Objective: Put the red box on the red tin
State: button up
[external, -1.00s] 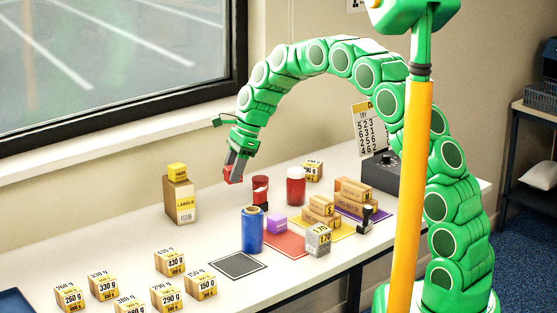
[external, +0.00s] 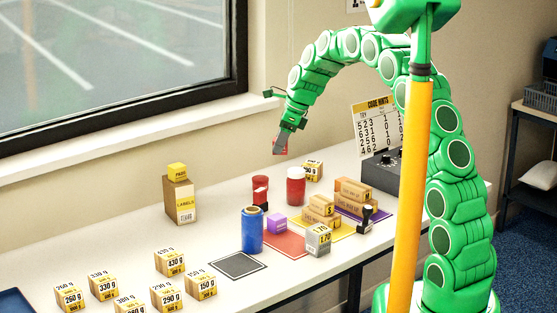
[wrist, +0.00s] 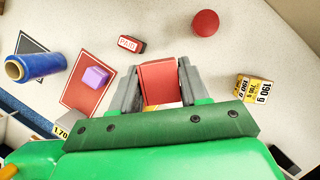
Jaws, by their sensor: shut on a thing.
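My gripper (external: 281,150) is raised above the table and shut on the red box. The red box (wrist: 160,82) sits between the two grey fingers in the wrist view; in the external view it is a small red patch at the fingertips. Nothing rests on the tin.
A blue roll (external: 252,230), a purple box (external: 277,222) and stacked cartons (external: 321,212) stand in front. The table's back left is mostly clear.

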aim_at(256, 178)
jog(key=w+a+f, duration=0.4)
jog(key=w, duration=0.1)
jog(key=w+a+f, duration=0.2)
jog(key=w+f, duration=0.1)
jog(key=shift+w, duration=0.1)
jog(key=shift+w+a+f, duration=0.3)
jog(key=shift+w+f, duration=0.2)
jog(key=shift+f, duration=1.85)
jog(key=shift+f, duration=0.15)
jog(key=o, duration=1.1)
jog(key=shift+o, duration=0.2)
jog(key=v, duration=1.2)
